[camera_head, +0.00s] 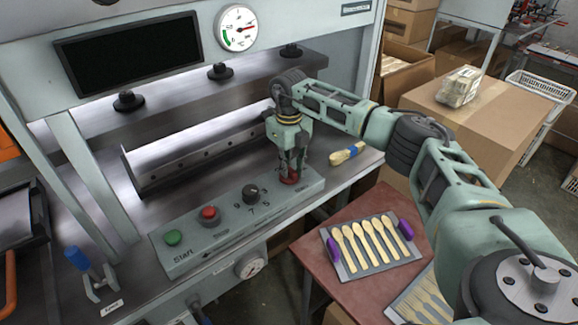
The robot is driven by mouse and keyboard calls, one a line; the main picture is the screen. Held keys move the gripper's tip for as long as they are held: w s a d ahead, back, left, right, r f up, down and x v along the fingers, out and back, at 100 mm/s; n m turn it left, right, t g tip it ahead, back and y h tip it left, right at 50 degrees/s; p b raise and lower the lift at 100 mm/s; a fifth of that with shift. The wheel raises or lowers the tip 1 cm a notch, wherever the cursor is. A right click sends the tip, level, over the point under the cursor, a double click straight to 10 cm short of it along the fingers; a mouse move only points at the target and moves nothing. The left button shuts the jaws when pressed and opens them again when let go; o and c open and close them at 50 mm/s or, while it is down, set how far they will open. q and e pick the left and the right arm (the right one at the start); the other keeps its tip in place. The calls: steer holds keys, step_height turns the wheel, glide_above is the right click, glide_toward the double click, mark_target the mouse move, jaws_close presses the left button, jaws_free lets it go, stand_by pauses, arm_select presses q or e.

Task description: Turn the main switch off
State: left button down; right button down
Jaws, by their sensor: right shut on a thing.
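The control panel (188,256) lies along the front of the press table. It carries a green Start button (173,238), a red Stop button (209,213) and a black numbered dial (250,192). The main switch (290,177), a red knob, sits at the panel's right end. My right gripper (291,170) points down over this knob and is shut on it. Its fingers hide the upper part of the knob, so its turn position cannot be told. My left gripper is not in view.
A brush (347,153) lies on the table right of the panel. A tray of wooden spoons (345,265) with purple handles rests on a reddish table (318,228). A blue-handled clamp (77,258) stands at front left. Cardboard boxes (500,120) fill the right behind my arm.

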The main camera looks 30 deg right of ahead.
mark_target(289, 168)
steer(key=c, duration=1.7)
jaws_free()
steer(key=shift+r, duration=0.15)
step_height(289, 168, up, 12)
steer(key=shift+f, duration=0.1)
